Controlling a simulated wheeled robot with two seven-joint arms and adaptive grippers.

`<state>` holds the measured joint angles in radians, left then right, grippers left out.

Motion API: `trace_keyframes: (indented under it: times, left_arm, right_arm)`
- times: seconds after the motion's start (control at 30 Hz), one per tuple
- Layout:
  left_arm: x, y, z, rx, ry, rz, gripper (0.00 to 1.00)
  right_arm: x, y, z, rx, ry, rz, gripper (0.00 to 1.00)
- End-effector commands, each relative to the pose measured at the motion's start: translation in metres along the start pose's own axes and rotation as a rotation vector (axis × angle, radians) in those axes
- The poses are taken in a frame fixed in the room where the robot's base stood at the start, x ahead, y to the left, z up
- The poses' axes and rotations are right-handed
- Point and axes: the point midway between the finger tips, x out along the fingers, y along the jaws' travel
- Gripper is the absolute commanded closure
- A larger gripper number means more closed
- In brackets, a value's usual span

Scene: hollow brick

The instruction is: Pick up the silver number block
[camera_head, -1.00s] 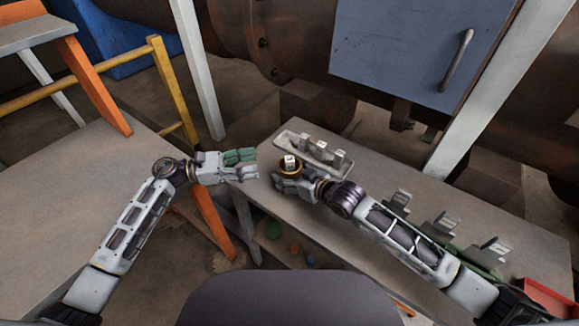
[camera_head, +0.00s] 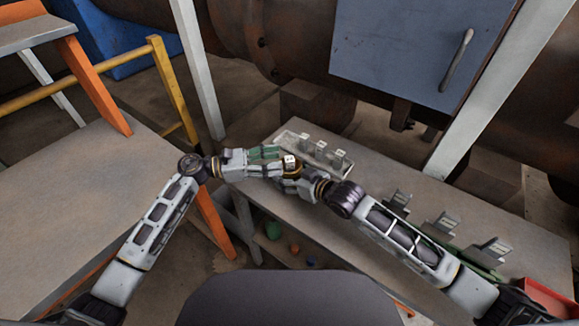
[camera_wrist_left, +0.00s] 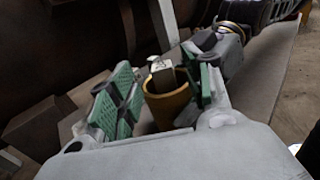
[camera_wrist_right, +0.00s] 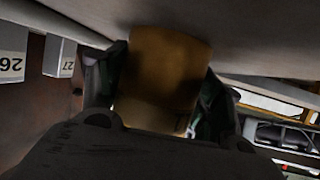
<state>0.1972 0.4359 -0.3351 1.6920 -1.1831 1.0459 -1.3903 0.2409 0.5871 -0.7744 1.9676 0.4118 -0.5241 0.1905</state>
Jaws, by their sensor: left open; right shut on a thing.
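A small silver number block (camera_head: 289,161) stands up out of the brown-gold cup (camera_head: 293,173). In the left wrist view the block (camera_wrist_left: 162,75) shows above the cup's rim (camera_wrist_left: 168,108). My right gripper (camera_head: 287,181) is shut on the cup, which fills the space between its fingers in the right wrist view (camera_wrist_right: 165,80). My left gripper (camera_head: 275,162) is open beside the cup. In the left wrist view its green pads (camera_wrist_left: 163,90) stand on either side of the cup and block. I cannot tell if they touch. The block's lower part is hidden inside the cup.
A grey tray (camera_head: 345,177) holds more silver number blocks (camera_head: 321,147) just behind the grippers. Grey stands (camera_head: 445,222) line the bench to the right, with a red bin (camera_head: 548,298) at its end. A blue cabinet (camera_head: 400,45) stands behind.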

Motion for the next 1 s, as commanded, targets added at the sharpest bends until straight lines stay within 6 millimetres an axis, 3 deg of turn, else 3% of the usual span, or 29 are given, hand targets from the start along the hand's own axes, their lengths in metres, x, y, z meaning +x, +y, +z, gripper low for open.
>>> trace_keyframes:
  times: [0.37,1.0]
  left_arm:
    - [0.003,0.0,0.0,-0.001,-0.001,0.0,0.5]
    - [0.052,-0.002,-0.006,-0.002,0.002,-0.001,0.5]
  right_arm:
    - [0.0,0.0,0.001,0.001,-0.001,0.0,0.73]
    - [0.0,-0.002,0.0,0.002,0.001,-0.003,0.73]
